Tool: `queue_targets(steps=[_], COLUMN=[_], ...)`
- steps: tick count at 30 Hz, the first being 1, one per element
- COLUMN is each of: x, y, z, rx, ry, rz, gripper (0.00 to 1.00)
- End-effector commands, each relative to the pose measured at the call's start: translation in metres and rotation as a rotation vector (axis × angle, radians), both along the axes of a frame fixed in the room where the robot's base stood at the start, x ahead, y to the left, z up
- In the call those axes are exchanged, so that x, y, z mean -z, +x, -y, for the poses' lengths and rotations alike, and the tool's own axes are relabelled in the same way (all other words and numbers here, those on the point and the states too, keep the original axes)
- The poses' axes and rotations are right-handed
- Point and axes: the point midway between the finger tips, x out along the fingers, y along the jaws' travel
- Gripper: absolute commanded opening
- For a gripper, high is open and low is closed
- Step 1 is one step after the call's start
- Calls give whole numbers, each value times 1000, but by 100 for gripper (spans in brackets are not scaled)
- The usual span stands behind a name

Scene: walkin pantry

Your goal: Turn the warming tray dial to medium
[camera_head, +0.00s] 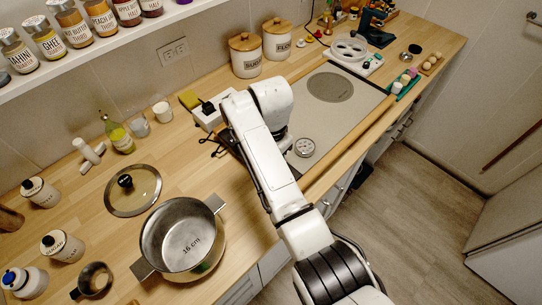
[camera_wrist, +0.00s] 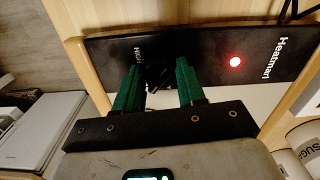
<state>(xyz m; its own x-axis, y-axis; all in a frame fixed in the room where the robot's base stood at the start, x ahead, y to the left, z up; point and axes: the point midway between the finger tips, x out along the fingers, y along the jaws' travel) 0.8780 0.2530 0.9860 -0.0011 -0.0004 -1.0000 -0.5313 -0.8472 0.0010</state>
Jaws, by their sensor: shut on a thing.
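The warming tray shows in the head view as a grey plate (camera_head: 318,122) with wooden rails, on the counter beyond my arm. In the wrist view its black control panel (camera_wrist: 205,58) carries white brand lettering and a lit red lamp (camera_wrist: 235,62). The dark dial (camera_wrist: 157,76) sits on the panel near the word HIGH. My gripper (camera_wrist: 160,72) has green fingers, one on each side of the dial, and is shut on it. The dial's pointer and its other markings are hidden or too dark to read. In the head view my arm hides the gripper and dial.
A round gauge (camera_head: 304,147) lies on the plate near its front rail. A steel pot (camera_head: 183,240) and a glass lid (camera_head: 133,190) are to the left. Canisters (camera_head: 245,55) stand behind the tray. Open floor (camera_head: 400,200) lies at the right.

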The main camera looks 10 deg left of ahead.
Motion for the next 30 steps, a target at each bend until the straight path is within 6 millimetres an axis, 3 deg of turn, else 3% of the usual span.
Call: queue_targets(steps=[12, 28, 29, 30], x=[-2, -2, -2, -2], y=[1, 2, 2, 2], z=[0, 0, 0, 0], rx=[174, 193, 193, 193], ry=[2, 2, 2, 2], rz=[5, 6, 6, 6], gripper=[9, 9, 42, 46])
